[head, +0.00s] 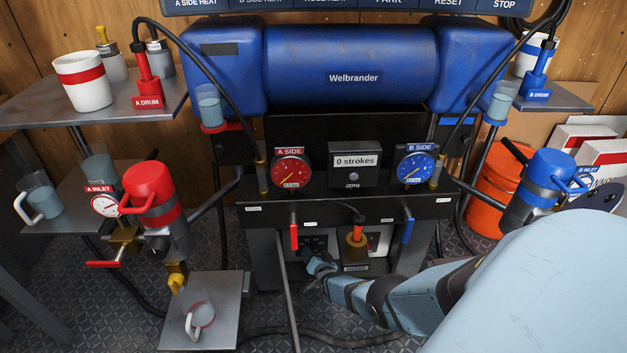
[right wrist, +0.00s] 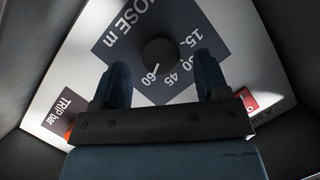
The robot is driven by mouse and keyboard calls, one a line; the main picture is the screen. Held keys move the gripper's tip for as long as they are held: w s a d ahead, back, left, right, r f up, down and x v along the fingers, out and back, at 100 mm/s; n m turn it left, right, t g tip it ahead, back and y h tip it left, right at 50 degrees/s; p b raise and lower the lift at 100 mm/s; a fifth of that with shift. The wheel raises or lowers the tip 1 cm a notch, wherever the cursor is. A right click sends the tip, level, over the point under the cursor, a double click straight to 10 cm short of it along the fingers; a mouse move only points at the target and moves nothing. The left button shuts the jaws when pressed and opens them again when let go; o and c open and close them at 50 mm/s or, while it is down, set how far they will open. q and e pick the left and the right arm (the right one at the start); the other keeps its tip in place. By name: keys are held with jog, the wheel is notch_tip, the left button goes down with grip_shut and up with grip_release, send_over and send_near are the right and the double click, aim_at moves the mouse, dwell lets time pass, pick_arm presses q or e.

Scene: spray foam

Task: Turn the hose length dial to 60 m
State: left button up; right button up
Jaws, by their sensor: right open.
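The hose length dial is a dark round knob (right wrist: 158,54) on a dark plate marked "HOSE m" (right wrist: 120,40) in the right wrist view. The marks 15, 45 and 60 can be read, and one between 15 and 45 is partly hidden by a finger. Which mark the knob points at cannot be made out. My right gripper (right wrist: 163,66) is open, with one finger on each side of the knob; contact cannot be told. In the head view my right gripper (head: 318,266) reaches into the low recess of the machine, where the dial cannot be made out. My left gripper is not in view.
A "TRIP bar" label (right wrist: 66,108) and a red label (right wrist: 248,100) flank the dial plate. In the head view a red lever (head: 294,236), a blue lever (head: 408,229) and an orange-topped hose fitting (head: 356,236) are close to my right arm. A grey vertical bar (head: 286,290) stands left of the gripper.

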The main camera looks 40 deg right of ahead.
pick_arm(q)
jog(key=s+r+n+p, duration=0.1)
jog(key=p, duration=0.1)
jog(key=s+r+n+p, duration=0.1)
jog(key=p, duration=0.2)
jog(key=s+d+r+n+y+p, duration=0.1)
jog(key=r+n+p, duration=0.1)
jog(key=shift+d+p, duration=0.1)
jog(key=shift+p, duration=0.2)
pick_arm(e)
jog(key=v, duration=1.2)
jog(key=shift+r, duration=0.1)
